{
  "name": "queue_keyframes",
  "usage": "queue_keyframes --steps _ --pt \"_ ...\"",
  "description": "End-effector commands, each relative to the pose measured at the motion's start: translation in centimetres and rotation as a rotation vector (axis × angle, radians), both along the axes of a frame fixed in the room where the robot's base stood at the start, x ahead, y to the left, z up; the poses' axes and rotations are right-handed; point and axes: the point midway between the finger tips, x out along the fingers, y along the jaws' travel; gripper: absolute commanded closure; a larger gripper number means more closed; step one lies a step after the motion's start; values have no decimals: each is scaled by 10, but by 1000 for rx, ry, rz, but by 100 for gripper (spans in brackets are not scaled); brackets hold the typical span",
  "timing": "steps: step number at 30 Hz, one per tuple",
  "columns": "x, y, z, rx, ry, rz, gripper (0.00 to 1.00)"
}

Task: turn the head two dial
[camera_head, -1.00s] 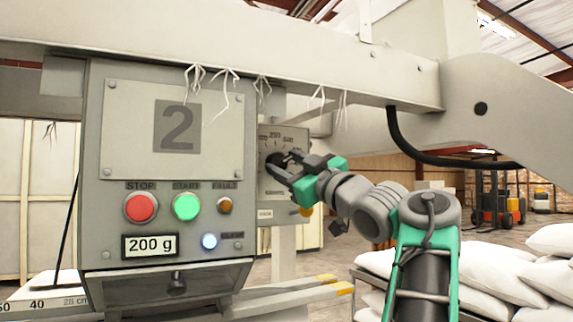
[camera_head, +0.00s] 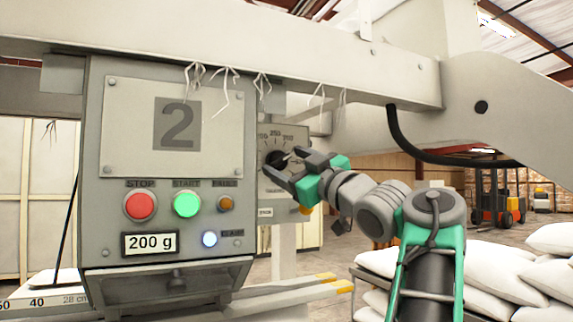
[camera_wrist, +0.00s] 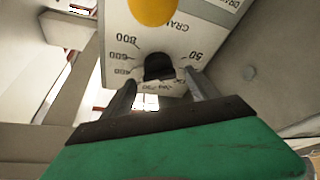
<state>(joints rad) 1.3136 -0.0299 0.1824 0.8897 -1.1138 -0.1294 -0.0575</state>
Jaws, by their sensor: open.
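The head two unit (camera_head: 177,125) is a grey box marked "2". Its display (camera_head: 150,245) reads 200 g. On a pale scale plate (camera_head: 295,140) at its right is a dark round dial (camera_head: 272,160), partly hidden by my fingers. In the wrist view the black dial knob (camera_wrist: 158,66) sits among printed numbers, including 800, 600 and 50. My gripper (camera_head: 285,167) is open at the dial. In the wrist view my fingers (camera_wrist: 161,90) lie on either side of the knob's lower part, with a gap visible; contact cannot be told.
The box front has a red stop button (camera_head: 140,206), a green start button (camera_head: 187,204) and a lit white-blue lamp (camera_head: 209,239). A yellow knob (camera_wrist: 152,10) is near the dial. A beam (camera_head: 330,75) runs above. White sacks (camera_head: 500,270) lie at right.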

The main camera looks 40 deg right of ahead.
Motion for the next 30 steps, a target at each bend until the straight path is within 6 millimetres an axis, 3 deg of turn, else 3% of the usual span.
queue_keyframes --steps 6,12,30 --pt "-42 2 -19 -2 0 -8 31" --pt "-66 6 -25 -2 0 -3 31" --pt "-67 6 -24 0 0 -2 31"
